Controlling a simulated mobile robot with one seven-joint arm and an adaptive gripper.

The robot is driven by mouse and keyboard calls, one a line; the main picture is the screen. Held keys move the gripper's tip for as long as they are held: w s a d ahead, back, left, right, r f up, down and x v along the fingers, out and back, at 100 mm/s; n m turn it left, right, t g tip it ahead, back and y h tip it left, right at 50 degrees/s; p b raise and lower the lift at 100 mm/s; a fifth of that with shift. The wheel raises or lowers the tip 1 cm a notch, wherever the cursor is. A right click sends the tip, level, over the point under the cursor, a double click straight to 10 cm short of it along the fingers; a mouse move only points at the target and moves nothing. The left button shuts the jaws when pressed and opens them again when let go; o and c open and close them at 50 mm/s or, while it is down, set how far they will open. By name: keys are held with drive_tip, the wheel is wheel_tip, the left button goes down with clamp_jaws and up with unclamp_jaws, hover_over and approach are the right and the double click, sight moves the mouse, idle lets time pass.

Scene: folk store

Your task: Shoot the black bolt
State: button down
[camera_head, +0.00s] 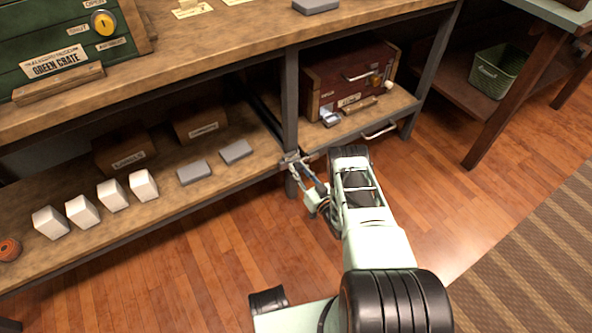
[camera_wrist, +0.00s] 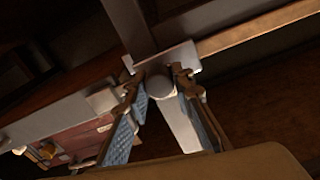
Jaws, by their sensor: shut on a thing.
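My gripper (camera_head: 296,162) reaches to the dark metal post of the workbench at the front edge of the lower shelf. In the wrist view my gripper (camera_wrist: 160,80) has its two blue-padded fingers on either side of a pale grey round knob (camera_wrist: 161,86), and it is shut on it. The knob seems to belong to the bolt, which looks grey here rather than black. A pale plate or bar (camera_wrist: 176,62) lies just behind the fingertips, against the post. In the head view the bolt is too small and too covered by my gripper to make out.
A red-brown chest (camera_head: 335,85) stands on the right shelf, above a drawer handle (camera_head: 380,131). Several white blocks (camera_head: 113,196), grey slabs (camera_head: 236,151) and brown boxes (camera_head: 124,152) sit on the left lower shelf. A green bin (camera_head: 498,72) is at right. Wooden floor lies clear.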

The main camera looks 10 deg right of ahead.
drive_tip(key=c, duration=1.7)
unclamp_jaws()
drive_tip(key=shift+w+d, duration=0.15)
drive_tip(key=shift+d, duration=0.1)
drive_tip(key=shift+o, duration=0.2)
drive_tip(key=v, duration=0.7)
drive_tip(key=shift+s, duration=0.25)
drive_tip(key=shift+d, duration=0.1)
